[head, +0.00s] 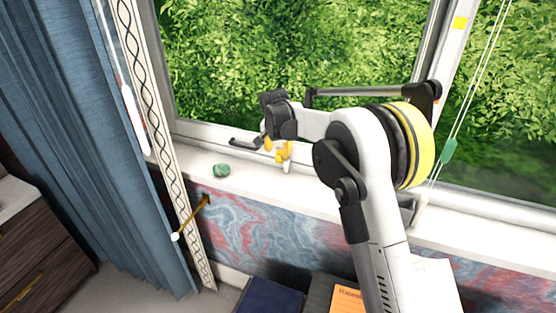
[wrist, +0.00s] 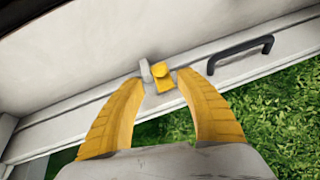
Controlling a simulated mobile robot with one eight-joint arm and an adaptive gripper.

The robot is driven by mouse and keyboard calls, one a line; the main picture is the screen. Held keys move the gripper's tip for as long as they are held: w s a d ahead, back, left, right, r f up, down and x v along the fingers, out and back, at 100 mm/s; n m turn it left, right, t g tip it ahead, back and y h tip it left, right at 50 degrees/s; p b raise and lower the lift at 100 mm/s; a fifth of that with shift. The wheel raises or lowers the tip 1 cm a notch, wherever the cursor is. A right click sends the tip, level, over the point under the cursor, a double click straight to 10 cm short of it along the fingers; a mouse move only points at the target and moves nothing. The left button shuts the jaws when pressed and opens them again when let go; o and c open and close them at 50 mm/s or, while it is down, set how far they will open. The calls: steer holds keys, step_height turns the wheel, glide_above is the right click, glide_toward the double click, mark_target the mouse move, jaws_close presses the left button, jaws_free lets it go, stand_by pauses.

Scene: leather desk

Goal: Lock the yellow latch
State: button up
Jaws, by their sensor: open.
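The yellow latch (wrist: 162,74) sits on the pale window frame in the wrist view, a small yellow piece beside a grey upright part (wrist: 146,71). My gripper (wrist: 161,81) is open, with one yellow finger on each side of the latch. The fingertips are close to it; I cannot tell whether they touch. In the head view my gripper (head: 276,151) is at the lower window frame, just above the sill. There I cannot tell the latch apart from the yellow fingers.
A black handle (wrist: 240,52) is on the frame right of the latch. A blue curtain (head: 75,130) hangs at left. A green cord pull (head: 448,149) hangs at right.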

mark_target(278, 157)
steer(key=b+x, duration=0.1)
steer(key=x, duration=0.4)
steer(key=shift+w+f, duration=0.2)
steer(key=shift+f, duration=0.15)
jaws_close()
